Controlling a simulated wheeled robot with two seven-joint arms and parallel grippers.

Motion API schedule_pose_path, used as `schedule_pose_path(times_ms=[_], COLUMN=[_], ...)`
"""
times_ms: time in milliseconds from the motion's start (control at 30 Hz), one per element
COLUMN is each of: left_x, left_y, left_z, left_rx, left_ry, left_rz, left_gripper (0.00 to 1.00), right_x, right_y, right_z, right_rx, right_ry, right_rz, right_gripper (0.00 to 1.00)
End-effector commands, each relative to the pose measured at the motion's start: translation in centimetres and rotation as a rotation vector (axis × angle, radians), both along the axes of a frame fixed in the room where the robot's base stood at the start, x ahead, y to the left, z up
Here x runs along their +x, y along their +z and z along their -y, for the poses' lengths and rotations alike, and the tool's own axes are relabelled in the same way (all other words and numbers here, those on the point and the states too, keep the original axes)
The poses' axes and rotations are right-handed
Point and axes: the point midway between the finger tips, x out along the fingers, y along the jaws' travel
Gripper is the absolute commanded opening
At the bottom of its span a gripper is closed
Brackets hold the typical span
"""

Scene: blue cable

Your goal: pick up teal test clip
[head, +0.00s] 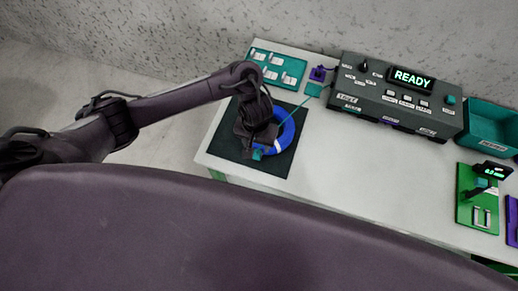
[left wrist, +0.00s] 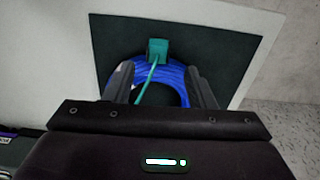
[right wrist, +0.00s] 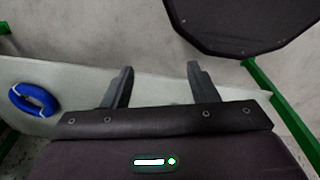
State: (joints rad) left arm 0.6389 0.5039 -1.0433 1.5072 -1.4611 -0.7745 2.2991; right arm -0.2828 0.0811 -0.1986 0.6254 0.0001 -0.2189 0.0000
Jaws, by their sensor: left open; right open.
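The teal test clip (left wrist: 157,50) lies at the far side of the blue cable coil (left wrist: 175,80) in the left wrist view, with a thin teal lead running from it toward me. In the head view the clip (head: 257,154) shows just below my left gripper (head: 256,146), which hangs over the coil (head: 286,132). My left gripper (left wrist: 162,82) is open, its fingers to either side of the lead, with the clip ahead between them and nothing held. My right gripper (right wrist: 158,82) is open and empty; it is outside the head view.
The coil lies on a dark mat (head: 223,147) on the pale table (head: 345,165). A tester reading READY (head: 395,95), a teal panel (head: 277,66), a teal bin (head: 490,125) and a green stand (head: 467,200) occupy the back and right. Another blue coil (right wrist: 34,100) shows in the right wrist view.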

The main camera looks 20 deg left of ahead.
Motion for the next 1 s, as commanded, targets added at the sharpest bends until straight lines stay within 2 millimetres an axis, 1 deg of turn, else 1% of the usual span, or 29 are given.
schedule_pose_path(times_ms=[33, 133, 200, 267, 367, 433, 600, 700, 733, 767, 1000], left_x=[0.0, 0.1, 0.2, 0.4, 0.5, 0.5, 0.5, 0.5, 0.5, 0.5, 0.5], left_y=[-1.0, -1.8, -2.7, -3.6, -5.1, -5.7, -6.1, -6.1, -6.1, -6.1, -6.0], left_z=[0.1, 0.1, 0.1, 0.2, 0.2, 0.3, 0.3, 0.3, 0.3, 0.3, 0.3], left_rx=[-0.001, 0.000, 0.001, 0.002, 0.000, -0.001, -0.002, -0.002, -0.002, -0.002, -0.002], left_ry=[0.001, 0.001, 0.002, 0.002, 0.001, 0.000, 0.000, 0.000, 0.000, 0.000, 0.000], left_rz=[-0.001, -0.002, -0.002, -0.002, -0.001, 0.000, 0.002, 0.002, 0.002, 0.002, 0.002], left_gripper=[0.50, 0.50, 0.50, 0.50, 0.50, 0.50, 0.50, 0.50, 0.49, 0.45, 0.13], right_x=[-1.0, -2.7, -3.5, -3.7, -3.4, -2.6, -0.6, -0.5, -0.6, -0.7, -1.9], right_y=[-0.9, -1.1, -1.1, -1.1, -1.2, -1.2, -0.9, -0.9, -0.9, -1.0, -1.1], right_z=[-0.1, -0.1, -0.1, -0.1, -0.2, -0.2, -0.4, -0.4, -0.4, -0.3, -0.2], right_rx=[0.000, 0.001, 0.001, 0.001, 0.001, 0.002, 0.005, 0.005, 0.005, 0.004, 0.003], right_ry=[0.000, -0.001, -0.001, -0.001, -0.001, -0.001, 0.001, 0.001, 0.001, 0.001, 0.001], right_rz=[-0.014, -0.038, -0.049, -0.053, -0.048, -0.037, -0.006, -0.005, -0.006, -0.008, -0.025], right_gripper=[0.53, 0.53, 0.53, 0.53, 0.53, 0.53, 0.53, 0.53, 0.53, 0.53, 0.53])
